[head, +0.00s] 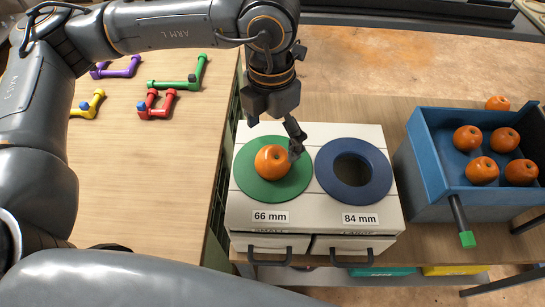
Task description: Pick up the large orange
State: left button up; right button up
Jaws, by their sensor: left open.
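An orange (271,162) sits in the green ring (248,188) marked 66 mm on top of a white box (300,222). My left gripper (296,146) hangs over the box with its fingers at the right side of this orange; it is open, and whether it touches the orange cannot be told. Several more oranges lie in a blue crate (424,163) at the right, among them one in its near left part (481,170). One orange (497,103) shows at the crate's far side. Which orange is the large one is not clear by sight. My right gripper is not in view.
The blue ring (381,186) marked 84 mm is beside the green ring, with an open hole. The white box has two drawers with dark handles (269,256). A green-ended handle (466,238) sticks out from the crate. Coloured pipe pieces (157,105) lie on the left table.

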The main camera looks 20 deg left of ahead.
aim_at(273, 152)
pick_arm(q)
jog(key=shift+f, duration=0.6)
jog(key=shift+f+p, duration=0.3)
jog(key=shift+p, duration=0.15)
notch_tip(273, 152, down, 4)
jog(key=shift+d+r+p, duration=0.1)
jog(key=shift+r+p, duration=0.05)
jog(key=shift+p, duration=0.75)
jog(key=shift+f, duration=0.45)
jog(key=c, duration=1.3)
jog(key=shift+o, duration=0.2)
